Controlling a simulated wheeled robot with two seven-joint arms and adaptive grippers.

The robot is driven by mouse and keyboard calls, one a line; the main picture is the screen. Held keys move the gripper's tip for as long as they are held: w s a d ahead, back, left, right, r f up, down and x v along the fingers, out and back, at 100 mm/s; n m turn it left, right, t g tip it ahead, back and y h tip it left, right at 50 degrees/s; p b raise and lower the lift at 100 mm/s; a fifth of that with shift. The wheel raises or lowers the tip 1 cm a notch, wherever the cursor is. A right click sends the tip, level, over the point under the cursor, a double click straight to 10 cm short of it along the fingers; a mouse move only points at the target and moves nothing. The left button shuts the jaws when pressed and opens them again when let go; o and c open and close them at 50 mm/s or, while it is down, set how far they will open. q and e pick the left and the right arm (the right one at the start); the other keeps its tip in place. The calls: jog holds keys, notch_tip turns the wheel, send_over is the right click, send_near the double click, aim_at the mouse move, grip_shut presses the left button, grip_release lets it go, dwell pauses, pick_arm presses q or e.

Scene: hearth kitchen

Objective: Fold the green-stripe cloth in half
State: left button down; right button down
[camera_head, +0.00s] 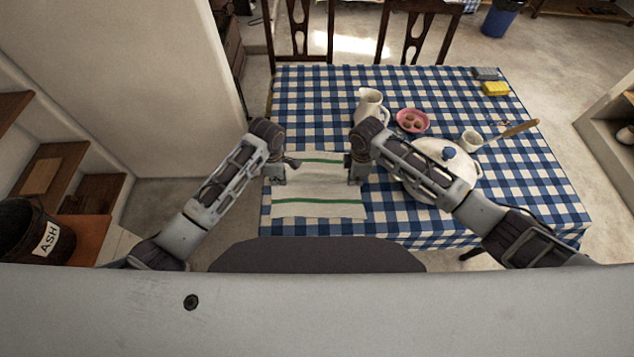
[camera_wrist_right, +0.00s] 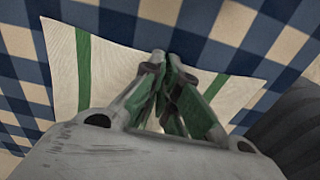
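The green-stripe cloth (camera_head: 318,184) lies flat on the checked table, white with one green stripe near its far edge and one near its near edge. It also shows in the right wrist view (camera_wrist_right: 115,70). My left gripper (camera_head: 279,180) is low at the cloth's left edge; its fingers are too small to read. My right gripper (camera_head: 356,180) is at the middle of the cloth's right edge. In the right wrist view its fingertips (camera_wrist_right: 165,58) are close together over that edge, between the two stripes. I cannot see whether cloth is between them.
A white pot with a blue-knobbed lid (camera_head: 447,155) stands under my right forearm. A white jug (camera_head: 370,106), a pink bowl (camera_head: 412,120), a cup (camera_head: 471,139) and yellow and grey sponges (camera_head: 495,89) are further back. The back left of the table (camera_head: 310,100) is clear.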

pick_arm(q)
jog(key=shift+r, duration=0.15)
pick_arm(e)
jog(key=shift+r, duration=0.1)
dwell(0.5)
